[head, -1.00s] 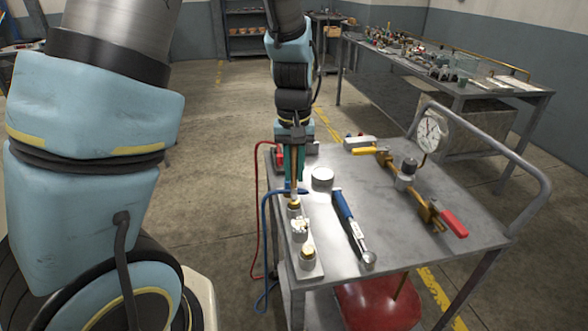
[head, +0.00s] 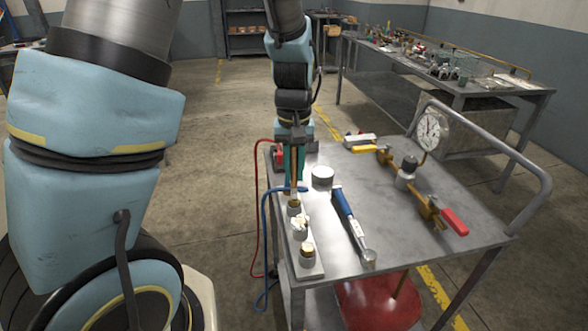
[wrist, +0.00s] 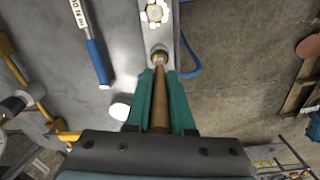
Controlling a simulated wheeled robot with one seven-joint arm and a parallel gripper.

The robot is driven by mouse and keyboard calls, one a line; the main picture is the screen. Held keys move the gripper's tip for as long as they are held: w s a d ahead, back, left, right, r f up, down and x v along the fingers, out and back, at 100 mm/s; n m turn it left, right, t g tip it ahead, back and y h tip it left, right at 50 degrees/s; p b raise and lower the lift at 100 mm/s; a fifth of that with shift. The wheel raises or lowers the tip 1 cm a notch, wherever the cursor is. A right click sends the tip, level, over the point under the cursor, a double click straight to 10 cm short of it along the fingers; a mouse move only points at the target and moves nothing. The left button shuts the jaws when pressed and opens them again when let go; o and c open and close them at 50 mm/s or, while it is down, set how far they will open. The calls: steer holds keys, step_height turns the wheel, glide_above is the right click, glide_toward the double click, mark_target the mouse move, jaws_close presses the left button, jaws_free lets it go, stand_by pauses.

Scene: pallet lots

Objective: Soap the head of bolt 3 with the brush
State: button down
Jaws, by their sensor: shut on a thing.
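My gripper (wrist: 160,72) is shut on the brown handle of the brush (wrist: 159,104), which points down between the teal fingers. The brush's lower end is at the far brass bolt (wrist: 158,55) of the metal strip, which also shows in the head view (head: 294,205). Whether the bristles touch its head is hard to tell. The middle bolt (head: 300,223) carries white foam and also shows in the wrist view (wrist: 154,12). The near bolt (head: 307,250) shows bare brass. I cannot read bolt numbers.
The strip lies along the left edge of the grey cart (head: 395,258). A blue-handled torque wrench (head: 345,208) and a white round tub (head: 322,177) lie to its right. A blue hose (head: 266,225) loops beside the strip. A gauge (head: 431,130) and brass pipe with a red handle (head: 453,222) are farther right.

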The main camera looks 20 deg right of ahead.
steer(key=shift+f, duration=0.35)
steer(key=shift+r, duration=0.15)
stand_by(0.3)
steer(key=shift+w, duration=0.1)
steer(key=shift+w, duration=0.35)
steer(key=shift+s, duration=0.15)
stand_by(0.4)
steer(key=shift+s+f, duration=0.2)
steer(key=shift+s, duration=0.1)
steer(key=shift+s, duration=0.1)
steer(key=shift+s+a+p, duration=0.1)
steer(key=shift+s+p, duration=0.3)
steer(key=shift+w+r, duration=0.1)
steer(key=shift+w, duration=0.1)
